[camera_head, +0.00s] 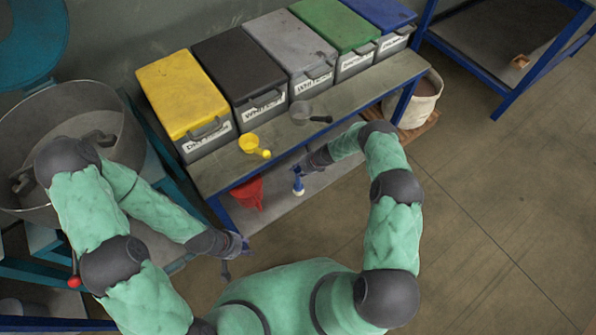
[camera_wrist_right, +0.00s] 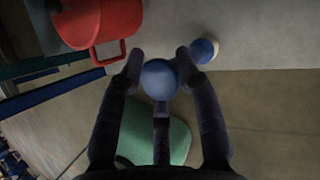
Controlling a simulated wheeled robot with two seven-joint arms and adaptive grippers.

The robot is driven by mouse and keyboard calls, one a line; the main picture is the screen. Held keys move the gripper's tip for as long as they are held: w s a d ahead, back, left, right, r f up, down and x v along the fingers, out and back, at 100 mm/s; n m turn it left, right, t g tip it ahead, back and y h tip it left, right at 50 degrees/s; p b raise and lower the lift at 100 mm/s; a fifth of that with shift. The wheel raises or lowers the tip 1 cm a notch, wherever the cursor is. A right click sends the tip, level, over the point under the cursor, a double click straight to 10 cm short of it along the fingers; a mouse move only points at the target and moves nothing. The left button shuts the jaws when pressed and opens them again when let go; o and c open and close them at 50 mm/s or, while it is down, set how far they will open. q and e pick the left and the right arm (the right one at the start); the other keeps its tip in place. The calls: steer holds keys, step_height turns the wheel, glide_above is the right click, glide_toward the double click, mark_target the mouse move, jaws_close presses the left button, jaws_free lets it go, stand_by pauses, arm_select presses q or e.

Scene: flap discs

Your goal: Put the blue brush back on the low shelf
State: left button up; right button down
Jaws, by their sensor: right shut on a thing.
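The blue brush (camera_head: 298,184) is at my right gripper (camera_head: 299,171), upright with its pale end down, seen against the low shelf (camera_head: 285,197). In the right wrist view my right gripper (camera_wrist_right: 158,72) is shut on a round blue part of the brush (camera_wrist_right: 158,80). A blue round part with a pale rim (camera_wrist_right: 203,50) shows beyond it, over the grey shelf (camera_wrist_right: 260,35). I cannot tell whether the brush touches the shelf. My left gripper (camera_head: 236,258) hangs empty near the bench's left front leg, its fingers apart.
A red container (camera_head: 248,193) stands on the low shelf, left of the brush. Above, the bench top holds a yellow scoop (camera_head: 252,145), a grey scoop (camera_head: 302,112) and several lidded bins. A white bucket (camera_head: 420,103) stands right of the bench. Open floor lies to the right.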

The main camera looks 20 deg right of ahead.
steer(key=shift+w, duration=0.1)
steer(key=shift+f, duration=0.1)
steer(key=c, duration=0.9)
jaws_free()
steer(key=shift+o, duration=0.2)
steer(key=p+v, duration=0.5)
steer(key=v, duration=0.6)
steer(key=s+a+r+n+g, duration=0.1)
steer(key=s+a+r+n, duration=0.2)
steer(key=s+n, duration=0.5)
steer(key=s+a+r+n+g+h, duration=0.1)
steer(key=s+a+r+n, duration=0.3)
steer(key=s+n, duration=0.5)
steer(key=s+a+r+n+g, duration=0.1)
steer(key=s+a+r+n, duration=0.2)
steer(key=s+n, duration=0.6)
steer(key=shift+s+a+r+h, duration=0.25)
steer(key=shift+s+a+h, duration=0.05)
steer(key=shift+s+a, duration=0.9)
